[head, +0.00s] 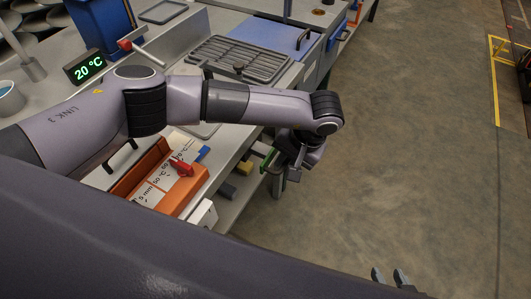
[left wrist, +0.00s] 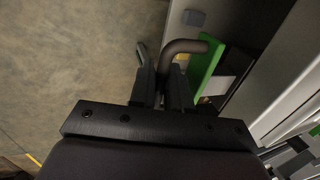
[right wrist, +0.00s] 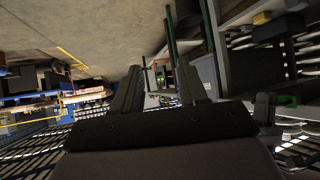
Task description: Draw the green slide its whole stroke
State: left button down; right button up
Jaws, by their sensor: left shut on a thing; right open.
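The green slide (left wrist: 207,62) shows in the left wrist view as a bright green panel at the edge of a grey housing, with a dark bent handle (left wrist: 187,46) in front of it. My left gripper (left wrist: 163,70) is shut on this handle. In the head view the green slide (head: 269,159) is a small green strip at the bench's right edge, partly hidden by my left gripper (head: 286,163). How far it is drawn out is hard to tell. My right gripper (head: 389,277) is open and empty over the floor at the bottom right.
An orange unit (head: 150,190) with a red knob (head: 181,168) sits on the bench below my left arm. A yellow block (head: 245,167) and a blue block (head: 203,153) are nearby. A grey grated tray (head: 240,60) lies beyond. The floor (head: 420,150) to the right is clear.

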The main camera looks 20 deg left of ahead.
pick_arm(q)
jog(key=s+d+b, duration=0.3)
jog(key=d+b, duration=0.7)
jog(key=d, duration=0.5)
jog(key=shift+d, duration=0.15)
jog(key=c, duration=0.9)
grip_release()
pick_arm(e)
notch_tip(320, 180, down, 8)
jog(key=shift+w+a+f, duration=0.15)
jog(key=shift+w+a, duration=0.15)
jog(key=shift+a, duration=0.1)
pick_arm(q)
notch_tip(320, 180, up, 7)
jog(key=p, duration=0.4)
pick_arm(e)
notch_tip(320, 180, up, 4)
jog(key=shift+f, duration=0.15)
